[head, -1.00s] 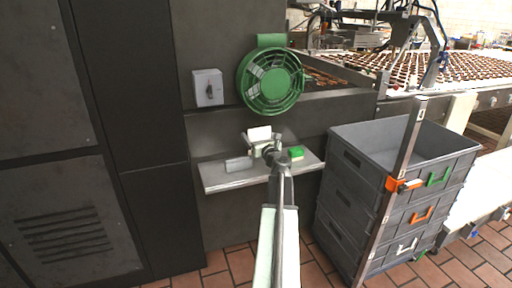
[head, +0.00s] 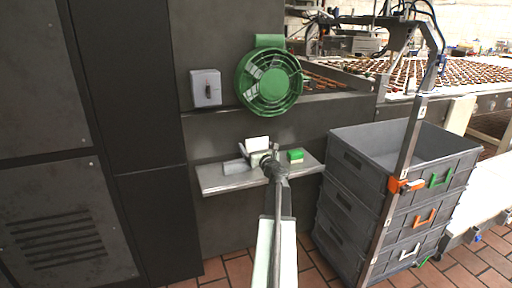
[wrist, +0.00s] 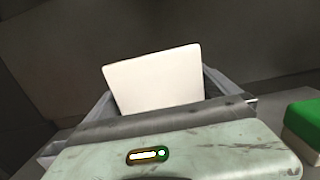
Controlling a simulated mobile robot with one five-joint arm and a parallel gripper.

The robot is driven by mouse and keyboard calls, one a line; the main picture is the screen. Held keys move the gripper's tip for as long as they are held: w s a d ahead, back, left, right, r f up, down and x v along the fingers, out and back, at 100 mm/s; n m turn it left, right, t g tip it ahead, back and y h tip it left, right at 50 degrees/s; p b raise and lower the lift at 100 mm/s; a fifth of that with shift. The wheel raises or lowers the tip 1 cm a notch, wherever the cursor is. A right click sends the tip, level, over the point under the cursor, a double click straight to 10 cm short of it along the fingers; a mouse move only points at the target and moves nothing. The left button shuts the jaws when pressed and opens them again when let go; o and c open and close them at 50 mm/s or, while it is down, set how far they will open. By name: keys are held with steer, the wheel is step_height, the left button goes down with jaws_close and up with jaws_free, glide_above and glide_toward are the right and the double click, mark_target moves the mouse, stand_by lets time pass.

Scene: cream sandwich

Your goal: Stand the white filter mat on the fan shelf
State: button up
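The white filter mat (head: 257,143) stands nearly upright, slightly tilted, at the end of my arm over the fan shelf (head: 216,184). In the wrist view the mat (wrist: 155,80) rises beyond my gripper's body. My gripper (head: 263,158) is at the mat's lower edge and appears shut on it. The fingertips and the mat's bottom edge are hidden, so I cannot tell whether the mat touches the shelf. The shelf is a grey metal ledge below the green fan (head: 271,82).
A green-topped block (head: 295,156) lies on the shelf to the right; it also shows in the wrist view (wrist: 308,122). A grey piece (head: 235,166) lies left of my gripper. Stacked grey crates (head: 345,160) stand right of the shelf. A switch box (head: 206,88) is on the wall.

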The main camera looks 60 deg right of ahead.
steer(key=v, duration=1.2)
steer(key=shift+r+b, duration=0.15)
steer(key=shift+b, duration=0.2)
steer(key=shift+s, duration=0.1)
